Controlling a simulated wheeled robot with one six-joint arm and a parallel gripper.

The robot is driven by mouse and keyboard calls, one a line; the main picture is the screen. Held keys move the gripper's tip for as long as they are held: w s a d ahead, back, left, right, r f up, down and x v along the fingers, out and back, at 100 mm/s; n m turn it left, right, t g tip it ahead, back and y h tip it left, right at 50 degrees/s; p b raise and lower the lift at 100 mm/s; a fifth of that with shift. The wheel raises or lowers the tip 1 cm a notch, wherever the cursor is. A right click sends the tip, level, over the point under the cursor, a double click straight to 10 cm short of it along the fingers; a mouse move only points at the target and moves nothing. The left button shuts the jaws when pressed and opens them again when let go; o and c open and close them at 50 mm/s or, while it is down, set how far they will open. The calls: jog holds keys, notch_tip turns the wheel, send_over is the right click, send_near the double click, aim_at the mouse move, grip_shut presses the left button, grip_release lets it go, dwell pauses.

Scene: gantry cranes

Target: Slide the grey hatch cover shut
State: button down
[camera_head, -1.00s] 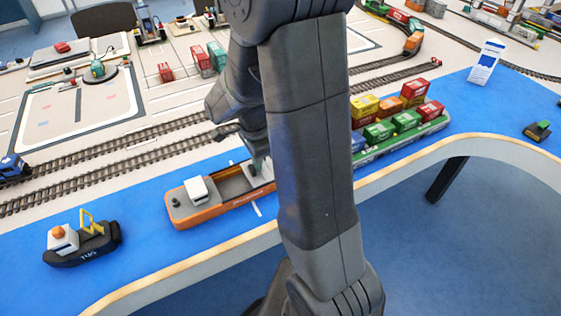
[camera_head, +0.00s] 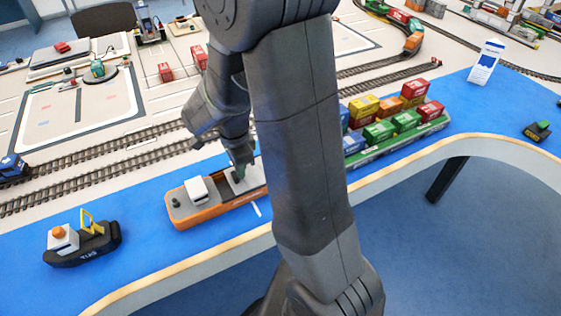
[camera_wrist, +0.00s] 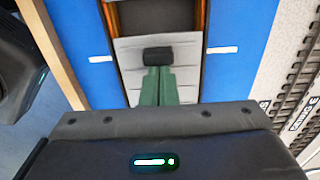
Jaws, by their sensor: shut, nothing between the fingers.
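The orange ship (camera_head: 205,216) lies on the blue water strip, with a white cabin (camera_head: 197,189) at its left end. A black block-like handle (camera_wrist: 158,56) stands on the cover. My gripper (camera_head: 239,175) is low over the cover; its green fingers (camera_wrist: 159,74) are shut at the handle's near side, apparently touching it. My arm hides the ship's right end.
A green container ship (camera_head: 405,133) lies right of my arm. A black tug (camera_head: 82,243) floats at the left. Railway tracks (camera_head: 110,160) run behind the ship, and the table's wooden edge (camera_head: 180,274) runs in front.

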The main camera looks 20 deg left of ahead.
aim_at(231, 181)
jog(key=shift+s+a, duration=1.2)
jog(key=shift+s, duration=0.2)
jog(key=shift+w+d+r+p, duration=0.3)
jog(key=shift+w+d, duration=0.1)
jog(key=shift+w, duration=0.1)
notch_tip(231, 181, up, 10)
jog(key=p, duration=0.7)
jog(key=shift+p, duration=0.4)
jog(key=shift+f, duration=0.2)
notch_tip(231, 181, down, 10)
jog(key=b, duration=0.8)
jog(key=shift+s+a, duration=0.2)
jog(key=shift+s, duration=0.05)
